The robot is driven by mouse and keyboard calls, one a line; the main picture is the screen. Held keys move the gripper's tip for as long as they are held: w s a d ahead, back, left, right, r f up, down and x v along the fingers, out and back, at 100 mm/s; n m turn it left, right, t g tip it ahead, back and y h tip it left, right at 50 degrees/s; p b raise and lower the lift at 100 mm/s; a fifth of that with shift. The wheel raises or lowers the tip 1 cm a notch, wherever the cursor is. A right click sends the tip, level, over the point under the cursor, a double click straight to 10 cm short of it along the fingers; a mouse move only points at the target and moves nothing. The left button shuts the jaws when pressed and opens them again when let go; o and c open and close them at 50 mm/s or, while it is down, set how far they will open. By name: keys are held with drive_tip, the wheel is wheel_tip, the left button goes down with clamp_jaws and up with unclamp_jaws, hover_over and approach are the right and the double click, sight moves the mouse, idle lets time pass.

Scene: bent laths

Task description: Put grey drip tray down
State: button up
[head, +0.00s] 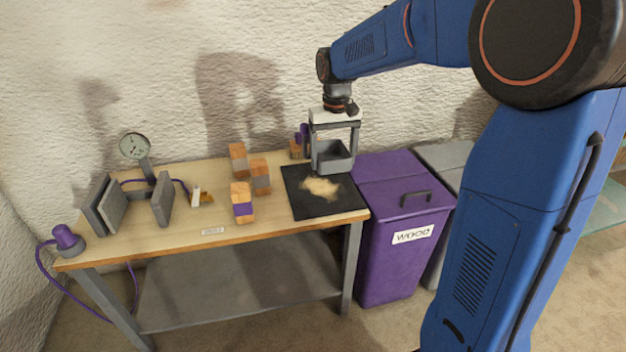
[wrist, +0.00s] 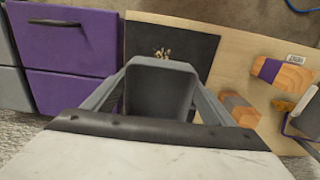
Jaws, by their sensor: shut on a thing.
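My gripper (head: 334,148) points down over the back right of the workbench and is shut on the grey drip tray (head: 334,164). The tray is an open grey box, upright, with a finger on either side of it. In the wrist view the tray (wrist: 159,92) sits between both fingers and its inside looks empty. It is over the far edge of the black mat (head: 305,208). I cannot tell whether its underside touches anything. A pale tan patch of crumbs (head: 320,187) lies on the mat, and it also shows in the wrist view.
Several wooden blocks (head: 260,176) stand left of the mat. A grey clamp-like fixture (head: 160,199) with a dial gauge (head: 134,147) is at the bench's left. A purple bin (head: 402,235) labelled "WOOD" stands right of the bench (head: 270,224). The mat's front is clear.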

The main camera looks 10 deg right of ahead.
drive_tip(key=shift+w+f, duration=0.15)
drive_tip(key=shift+f, duration=4.85)
drive_tip(key=shift+f, duration=0.1)
drive_tip(key=o, duration=1.1)
